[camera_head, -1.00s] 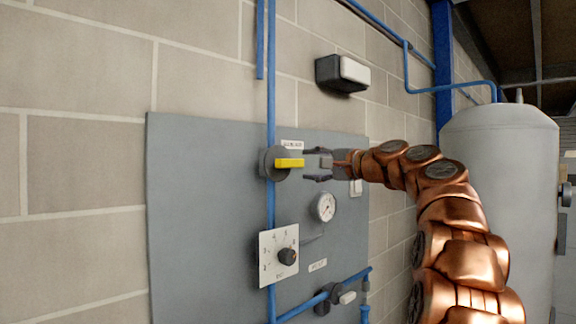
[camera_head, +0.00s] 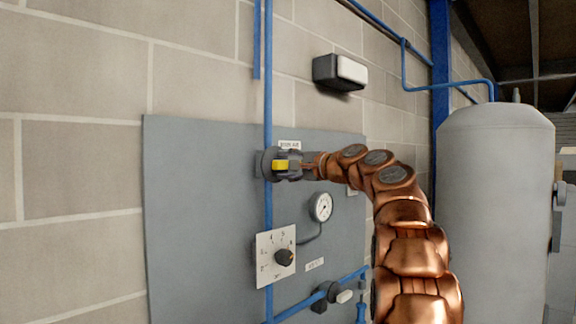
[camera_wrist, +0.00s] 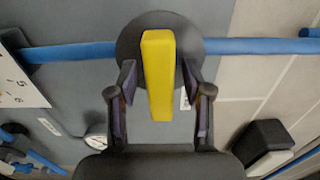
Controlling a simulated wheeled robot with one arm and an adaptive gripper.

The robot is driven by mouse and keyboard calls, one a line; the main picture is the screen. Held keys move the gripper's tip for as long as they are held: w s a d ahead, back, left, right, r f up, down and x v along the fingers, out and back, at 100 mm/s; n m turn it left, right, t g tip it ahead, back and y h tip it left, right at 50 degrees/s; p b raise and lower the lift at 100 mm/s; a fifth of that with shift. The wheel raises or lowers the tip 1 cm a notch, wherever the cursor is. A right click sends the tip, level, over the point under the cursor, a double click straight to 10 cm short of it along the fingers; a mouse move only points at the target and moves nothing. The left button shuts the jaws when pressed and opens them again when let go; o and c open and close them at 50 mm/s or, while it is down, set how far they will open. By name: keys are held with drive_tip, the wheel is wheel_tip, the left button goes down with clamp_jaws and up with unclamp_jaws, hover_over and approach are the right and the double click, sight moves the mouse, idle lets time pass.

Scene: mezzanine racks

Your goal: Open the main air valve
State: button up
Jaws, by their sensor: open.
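The main air valve has a yellow lever handle (camera_head: 281,166) on a dark round body (camera_head: 266,163), set in the vertical blue pipe on the grey panel. In the head view the handle points along the wall, across the pipe, with its right part hidden by my gripper (camera_head: 292,166). In the wrist view the yellow handle (camera_wrist: 159,75) lies between the two fingers of my gripper (camera_wrist: 160,100), also across the blue pipe (camera_wrist: 255,46). The fingers are open, one on each side of the handle, with visible gaps.
Below the valve on the panel (camera_head: 200,220) are a pressure gauge (camera_head: 320,207), a white dial plate with a black knob (camera_head: 284,257), and a lower valve (camera_head: 327,295). A black-and-white box (camera_head: 341,73) is above right. A grey tank (camera_head: 495,200) stands at right.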

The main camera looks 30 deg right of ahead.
drive_tip(key=shift+c, duration=0.3)
clamp_jaws()
drive_tip(key=shift+d, duration=0.25)
drive_tip(key=shift+a, duration=0.2)
